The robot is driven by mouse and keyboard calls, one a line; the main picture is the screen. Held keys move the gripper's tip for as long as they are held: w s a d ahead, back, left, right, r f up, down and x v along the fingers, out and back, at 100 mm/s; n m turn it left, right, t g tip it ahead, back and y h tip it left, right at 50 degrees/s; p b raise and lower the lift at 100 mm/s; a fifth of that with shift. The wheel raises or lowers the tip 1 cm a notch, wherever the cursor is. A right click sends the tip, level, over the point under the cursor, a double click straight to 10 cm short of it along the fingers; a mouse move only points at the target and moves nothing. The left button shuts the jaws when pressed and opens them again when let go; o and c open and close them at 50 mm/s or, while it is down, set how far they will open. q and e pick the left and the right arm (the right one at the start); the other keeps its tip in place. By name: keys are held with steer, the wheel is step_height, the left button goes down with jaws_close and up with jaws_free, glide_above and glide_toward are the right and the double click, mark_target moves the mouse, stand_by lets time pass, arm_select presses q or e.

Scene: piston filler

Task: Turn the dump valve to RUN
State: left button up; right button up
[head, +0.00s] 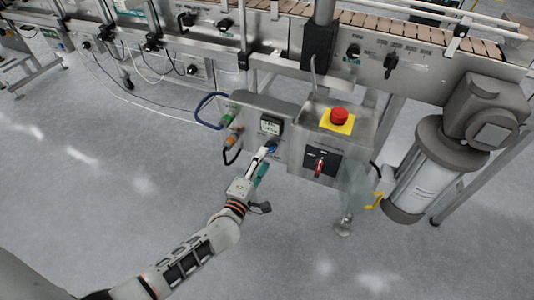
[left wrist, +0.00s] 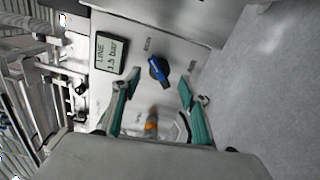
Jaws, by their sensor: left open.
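The dump valve appears to be the black round knob with a blue bar handle (left wrist: 159,70) on the grey panel in the left wrist view. Its blue handle runs steeply, tilted slightly. It also shows small and blue in the head view (head: 272,147), partly behind my fingers. In the head view the left gripper (head: 262,163) is right at the panel's front. My right gripper is not in view.
A display (left wrist: 110,53) reading LINE 1.5 bar sits beside the valve. A red emergency button (head: 339,116) and a red-handled switch (head: 319,167) are to the right. Open floor lies in front.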

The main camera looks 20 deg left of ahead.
arm_select(q)
steer(key=s, duration=0.7)
steer(key=shift+s+a, duration=0.15)
